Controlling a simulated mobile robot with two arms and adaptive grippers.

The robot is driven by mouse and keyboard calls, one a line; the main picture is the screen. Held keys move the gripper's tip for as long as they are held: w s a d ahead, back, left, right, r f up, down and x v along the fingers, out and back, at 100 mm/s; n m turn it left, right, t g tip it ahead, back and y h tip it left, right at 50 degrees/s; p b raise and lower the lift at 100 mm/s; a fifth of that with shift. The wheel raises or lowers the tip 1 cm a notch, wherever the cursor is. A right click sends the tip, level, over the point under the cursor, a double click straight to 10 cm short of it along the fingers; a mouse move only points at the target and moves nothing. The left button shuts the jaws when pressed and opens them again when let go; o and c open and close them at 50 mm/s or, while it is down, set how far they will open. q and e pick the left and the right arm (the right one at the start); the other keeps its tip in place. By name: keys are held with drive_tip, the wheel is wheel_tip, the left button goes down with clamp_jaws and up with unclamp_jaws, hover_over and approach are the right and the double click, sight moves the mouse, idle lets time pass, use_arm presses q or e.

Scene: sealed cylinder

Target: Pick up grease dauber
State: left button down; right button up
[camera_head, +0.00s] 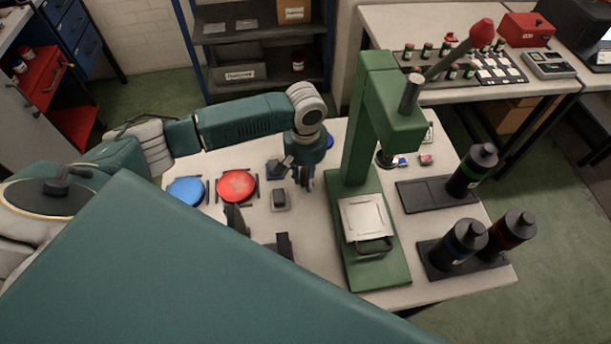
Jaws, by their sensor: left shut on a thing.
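My left gripper (306,184) points down over the table, just left of the green press. It is shut on a small, slim thing, taken to be the grease dauber, which the fingers mostly hide. I cannot make out its shape or whether its lower end touches the table. A small dark block with a grey top (279,199) stands on the table just left of the fingers. My right gripper cannot be made out; a large green part of my own body covers the lower left.
The green press (362,140) with a red-knobbed lever stands close right of my left gripper. A red disc (236,185) and blue disc (185,190) lie left. Dark cylinders (472,168) stand on black plates at right. A dark piece (284,246) stands at the front.

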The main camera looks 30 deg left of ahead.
sight(305, 169)
use_arm(q)
drive_tip(key=shift+r, duration=0.1)
wheel_tip(305, 169, up, 20)
drive_tip(key=b, duration=0.1)
drive_tip(key=shift+b, duration=0.3)
idle(1.1)
